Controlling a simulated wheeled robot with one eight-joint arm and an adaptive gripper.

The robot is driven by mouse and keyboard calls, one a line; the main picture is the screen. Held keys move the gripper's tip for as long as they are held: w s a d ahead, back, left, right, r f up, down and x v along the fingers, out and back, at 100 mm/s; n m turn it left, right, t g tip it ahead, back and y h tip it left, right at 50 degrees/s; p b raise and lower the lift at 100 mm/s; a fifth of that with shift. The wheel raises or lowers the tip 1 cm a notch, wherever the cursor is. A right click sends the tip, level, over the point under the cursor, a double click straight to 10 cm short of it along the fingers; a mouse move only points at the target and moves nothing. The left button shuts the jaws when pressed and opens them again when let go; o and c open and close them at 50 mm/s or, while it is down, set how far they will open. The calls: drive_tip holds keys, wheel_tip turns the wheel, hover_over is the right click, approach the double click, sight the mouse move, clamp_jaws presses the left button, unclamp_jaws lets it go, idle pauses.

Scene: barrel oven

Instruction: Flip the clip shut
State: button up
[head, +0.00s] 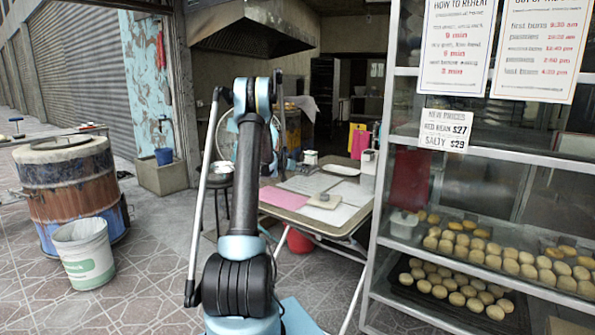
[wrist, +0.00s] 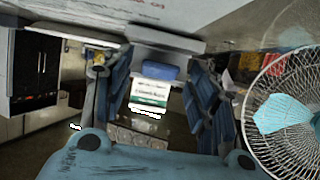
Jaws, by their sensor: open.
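I cannot make out a clip for certain in either view. In the wrist view, the two dark blue fingers of my gripper (wrist: 158,66) stand wide apart, with nothing visibly gripped. A blue item (wrist: 154,71) and a white and green label (wrist: 151,92) show between the fingers, seemingly beyond them; I cannot tell what they belong to. In the head view, my raised arm stands in front of the work table, and its links hide part of the scene behind. The gripper cannot be made out clearly there.
A glazed bun cabinet (head: 383,240) is at right. A barrel oven (head: 70,190) and white bucket (head: 84,252) stand left. A fan (wrist: 287,112) is at the wrist view's right.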

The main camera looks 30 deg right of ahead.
drive_tip(key=c, duration=1.1)
drive_tip(key=shift+o, duration=0.2)
drive_tip(key=shift+d+r, duration=0.1)
drive_tip(key=shift+w+d+r+g+y, duration=0.15)
drive_tip(key=shift+d+r+g+y, duration=0.35)
drive_tip(key=shift+y, duration=0.6)
drive_tip(key=shift+w+d+r+g+y, duration=0.2)
drive_tip(key=shift+d+r+g+y, duration=0.15)
drive_tip(key=shift+y, duration=0.5)
drive_tip(key=shift+w+d+r+g+y, duration=0.2)
drive_tip(key=shift+d+g+y, duration=0.15)
drive_tip(key=shift+y, duration=0.5)
